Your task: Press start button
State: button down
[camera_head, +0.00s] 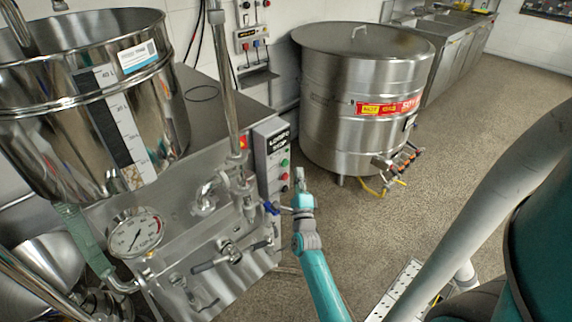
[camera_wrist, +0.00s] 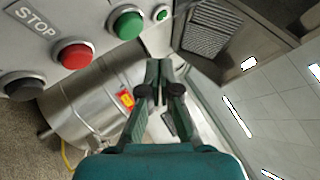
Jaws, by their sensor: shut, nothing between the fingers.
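A grey control box (camera_head: 267,138) stands on the mill's right side. Its face carries a green button (camera_head: 284,162), with a red one and a dark one below it. In the wrist view the green button (camera_wrist: 127,22) is at the top, left of my fingertips. The red button (camera_wrist: 75,55) sits beside a "STOP" label, and the black button (camera_wrist: 22,85) is farther left. No label for the green button is readable. My gripper (camera_head: 299,175) is shut and empty, just right of the box face. Its fingertips (camera_wrist: 158,63) appear apart from the buttons.
A small green lamp or button (camera_wrist: 162,14) is right of the green button. A large steel vat (camera_head: 365,95) stands behind on the right. The mill's steel hopper (camera_head: 75,110), gauge (camera_head: 135,233) and pipes fill the left. Floor to the right is partly clear.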

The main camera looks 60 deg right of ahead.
jog(key=shift+w+d, duration=0.2)
jog(key=shift+w, duration=0.45)
jog(key=shift+w+d, duration=0.15)
jog(key=shift+w, duration=0.5)
jog(key=shift+w, duration=0.15)
dwell(0.5)
jog(key=shift+w+d, duration=0.1)
jog(key=shift+w, duration=0.15)
jog(key=shift+w+d, duration=0.1)
jog(key=shift+w, duration=0.4)
dwell(0.7)
jog(key=shift+s, duration=0.2)
jog(key=shift+s+a, duration=0.25)
jog(key=shift+s, duration=0.45)
jog(key=s, duration=0.2)
jog(key=s+a, duration=0.1)
jog(key=s, duration=0.2)
dwell(0.5)
